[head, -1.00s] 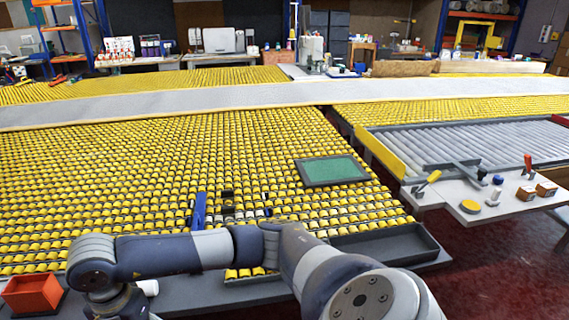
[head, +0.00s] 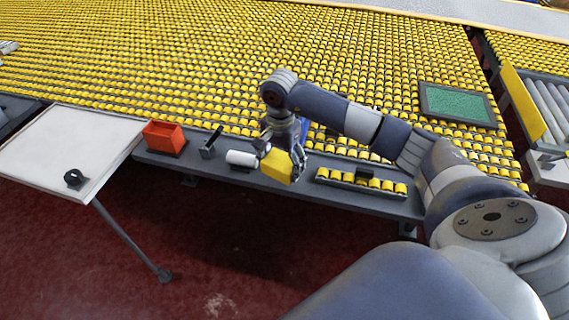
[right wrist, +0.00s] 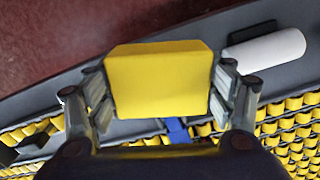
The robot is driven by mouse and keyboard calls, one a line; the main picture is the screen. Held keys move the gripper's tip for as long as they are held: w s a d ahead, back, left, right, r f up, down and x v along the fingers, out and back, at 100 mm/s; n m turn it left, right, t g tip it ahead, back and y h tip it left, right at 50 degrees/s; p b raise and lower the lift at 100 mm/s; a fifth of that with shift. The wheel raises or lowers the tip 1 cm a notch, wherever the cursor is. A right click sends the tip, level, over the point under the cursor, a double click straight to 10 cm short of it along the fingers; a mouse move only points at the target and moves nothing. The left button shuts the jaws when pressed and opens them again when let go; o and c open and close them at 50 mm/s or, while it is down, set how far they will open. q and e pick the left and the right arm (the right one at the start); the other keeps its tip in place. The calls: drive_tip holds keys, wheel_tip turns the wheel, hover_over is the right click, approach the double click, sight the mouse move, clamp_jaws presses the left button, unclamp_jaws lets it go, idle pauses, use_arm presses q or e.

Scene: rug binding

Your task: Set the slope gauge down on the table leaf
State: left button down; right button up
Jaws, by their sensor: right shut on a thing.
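The slope gauge, seen as a yellow block (head: 279,168), is held in my right gripper (head: 287,158) over the grey front ledge of the roller table. In the right wrist view the yellow block (right wrist: 158,80) fills the space between the two fingers, which are shut on its sides. The block looks clear of the ledge, though the gap is hard to judge. The table leaf (head: 60,150), a pale grey board on a slanting leg, is at the left, well apart from the gripper. My left gripper is not in view.
A black ring-like item (head: 74,178) sits near the leaf's front corner. An orange bin (head: 164,137), a dark bracket (head: 211,143) and a white roll (head: 241,159) stand on the ledge between leaf and gripper. A green panel (head: 457,103) lies on the yellow rollers. Most of the leaf is bare.

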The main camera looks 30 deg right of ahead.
sight(284, 169)
drive_tip(key=shift+w+d, duration=0.25)
drive_tip(key=shift+d, duration=0.25)
drive_tip(key=shift+d+f, duration=0.2)
drive_tip(key=shift+f, duration=0.05)
wheel_tip(284, 169, down, 2)
drive_tip(key=shift+f+p, duration=0.2)
drive_tip(key=shift+p, duration=0.55)
drive_tip(key=shift+w+f, duration=0.1)
drive_tip(key=shift+f, duration=0.25)
drive_tip(key=shift+f, duration=0.1)
drive_tip(key=shift+f+b, duration=0.15)
drive_tip(key=shift+b, duration=0.2)
drive_tip(key=o, duration=1.1)
drive_tip(key=shift+o, duration=0.2)
